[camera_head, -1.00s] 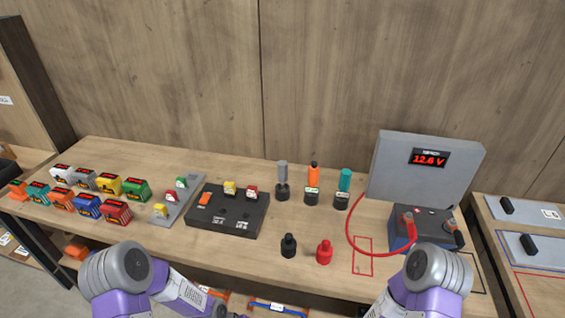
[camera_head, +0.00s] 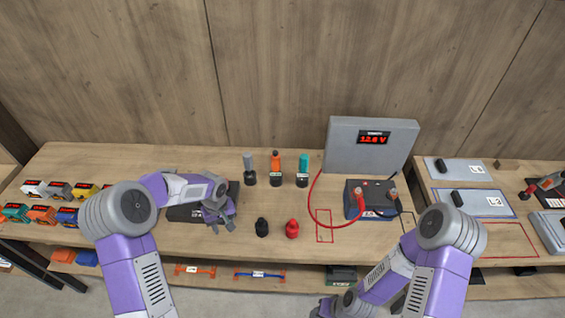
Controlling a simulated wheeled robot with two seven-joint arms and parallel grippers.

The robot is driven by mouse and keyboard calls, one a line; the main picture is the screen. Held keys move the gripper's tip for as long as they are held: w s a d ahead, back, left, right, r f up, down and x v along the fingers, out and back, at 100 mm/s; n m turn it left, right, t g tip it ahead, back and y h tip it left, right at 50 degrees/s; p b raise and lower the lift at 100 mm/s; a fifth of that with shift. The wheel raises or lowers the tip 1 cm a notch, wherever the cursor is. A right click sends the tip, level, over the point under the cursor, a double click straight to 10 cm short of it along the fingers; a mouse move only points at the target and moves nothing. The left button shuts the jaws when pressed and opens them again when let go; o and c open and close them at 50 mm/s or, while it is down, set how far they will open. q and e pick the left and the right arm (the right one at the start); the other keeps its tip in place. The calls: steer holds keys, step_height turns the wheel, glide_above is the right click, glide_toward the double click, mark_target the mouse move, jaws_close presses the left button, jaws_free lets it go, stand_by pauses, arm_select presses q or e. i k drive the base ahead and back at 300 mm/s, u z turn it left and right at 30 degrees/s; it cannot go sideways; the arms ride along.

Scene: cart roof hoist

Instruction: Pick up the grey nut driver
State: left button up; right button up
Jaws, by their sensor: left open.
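The grey nut driver (camera_head: 248,162) stands upright in a dark holder on the bench, leftmost of three tools in a row. My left gripper (camera_head: 222,228) is open and empty over the right part of the black fuse block, to the left of and nearer than the grey driver, not touching it. My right gripper (camera_head: 322,308) is low at the bottom edge, in front of the bench; its fingers are mostly cut off, so its state is unclear.
An orange driver (camera_head: 276,161) and a teal driver (camera_head: 303,163) stand right of the grey one. A black cap (camera_head: 262,227) and a red cap (camera_head: 292,229) stand in front. A grey tester (camera_head: 372,146) and a battery (camera_head: 380,205) with a red cable (camera_head: 312,205) are further right.

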mark_target(247, 157)
steer(key=z, duration=3.55)
steer(key=k, duration=2.6)
steer(key=u, duration=1.65)
steer(key=i, duration=0.95)
